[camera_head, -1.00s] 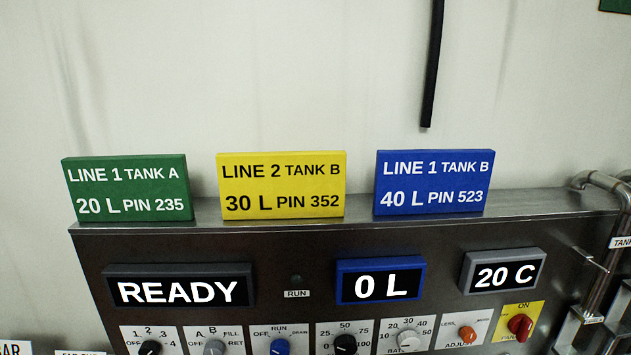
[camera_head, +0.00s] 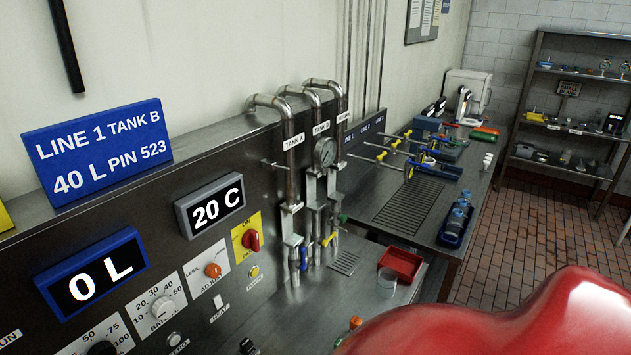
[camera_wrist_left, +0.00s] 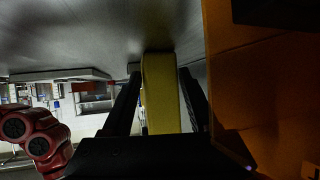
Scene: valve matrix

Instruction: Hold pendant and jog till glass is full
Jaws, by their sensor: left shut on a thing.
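In the left wrist view my left gripper (camera_wrist_left: 160,105) is shut on a yellow block-like thing (camera_wrist_left: 161,90), which looks like the pendant. Its buttons do not show from this side. A clear glass (camera_head: 387,287) stands on the steel bench beside a red tray (camera_head: 402,262) in the head view; whether it holds liquid I cannot tell. The blue display (camera_head: 92,272) reads 0 L. My grippers are outside the head view, and my right gripper is in neither view.
The steel panel carries a red knob (camera_head: 251,240), dials, a 20 C display (camera_head: 210,206) and a blue LINE 1 TANK B sign (camera_head: 98,152). Pipes with a gauge (camera_head: 325,152) rise behind the bench. A large orange surface (camera_wrist_left: 262,80) is close on the right in the wrist view.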

